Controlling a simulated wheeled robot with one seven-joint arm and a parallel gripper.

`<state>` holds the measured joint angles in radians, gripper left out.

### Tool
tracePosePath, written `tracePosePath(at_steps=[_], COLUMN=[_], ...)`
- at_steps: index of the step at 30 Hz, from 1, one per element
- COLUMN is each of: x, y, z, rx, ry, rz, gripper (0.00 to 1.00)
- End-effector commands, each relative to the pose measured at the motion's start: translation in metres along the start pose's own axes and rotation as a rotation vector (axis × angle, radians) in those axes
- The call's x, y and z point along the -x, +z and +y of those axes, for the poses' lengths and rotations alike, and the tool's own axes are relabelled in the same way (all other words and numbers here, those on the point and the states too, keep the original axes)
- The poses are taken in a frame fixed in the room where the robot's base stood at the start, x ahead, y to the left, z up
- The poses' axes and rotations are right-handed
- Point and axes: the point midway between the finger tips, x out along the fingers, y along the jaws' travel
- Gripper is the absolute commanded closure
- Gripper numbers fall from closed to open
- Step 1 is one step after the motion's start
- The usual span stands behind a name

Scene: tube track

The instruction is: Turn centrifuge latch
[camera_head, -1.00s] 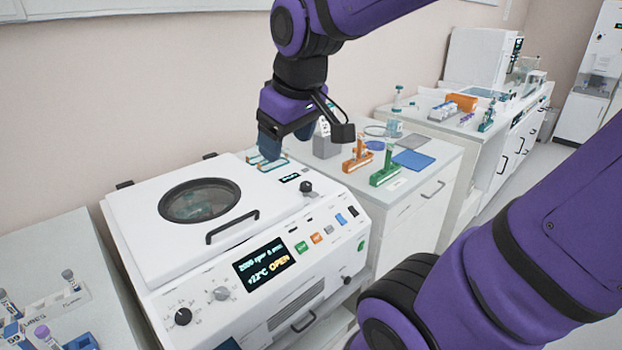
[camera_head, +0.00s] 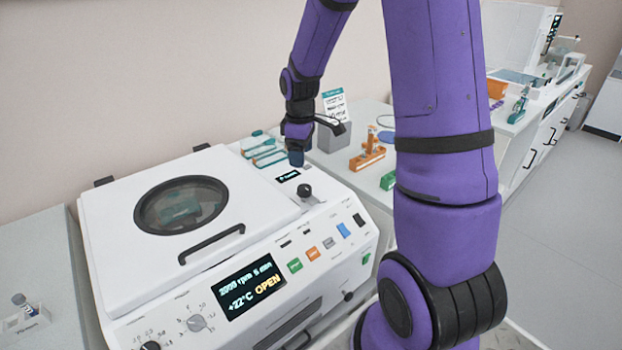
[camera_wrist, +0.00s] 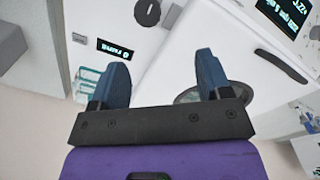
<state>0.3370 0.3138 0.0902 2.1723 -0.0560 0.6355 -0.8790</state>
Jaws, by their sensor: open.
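The white centrifuge (camera_head: 262,225) stands in the head view with its lid (camera_head: 122,258) down. The lid has a round window (camera_head: 181,204) and a black handle (camera_head: 211,243). My gripper (camera_head: 296,159) is above the panel, behind the knob, near a small label display (camera_head: 288,176). In the wrist view its two blue fingers (camera_wrist: 158,75) are wide apart with nothing between them. The knob lies beyond the fingertips, apart from them.
Teal racks (camera_head: 262,148) lie behind the panel, close to my gripper. A grey box with a sign (camera_head: 333,134), an orange stand (camera_head: 367,155) and a green stand (camera_head: 388,180) are on the counter to the right. My arm hides part of that counter.

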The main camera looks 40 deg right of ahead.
Motion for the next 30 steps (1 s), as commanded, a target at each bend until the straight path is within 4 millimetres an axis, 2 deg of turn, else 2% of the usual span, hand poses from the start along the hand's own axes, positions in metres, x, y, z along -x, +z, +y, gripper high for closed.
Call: tracePosePath(at_steps=[3,11,24,30], x=[-0.017,-0.036,-0.109,-0.126], y=[0.000,0.001,0.001,0.002], z=[0.008,0.010,0.008,0.008], rx=[0.024,0.037,0.036,0.035], ry=[-0.017,-0.023,-0.024,-0.023], rz=[-0.007,-0.010,-0.010,-0.010], gripper=[0.29,0.29,0.29,0.29])
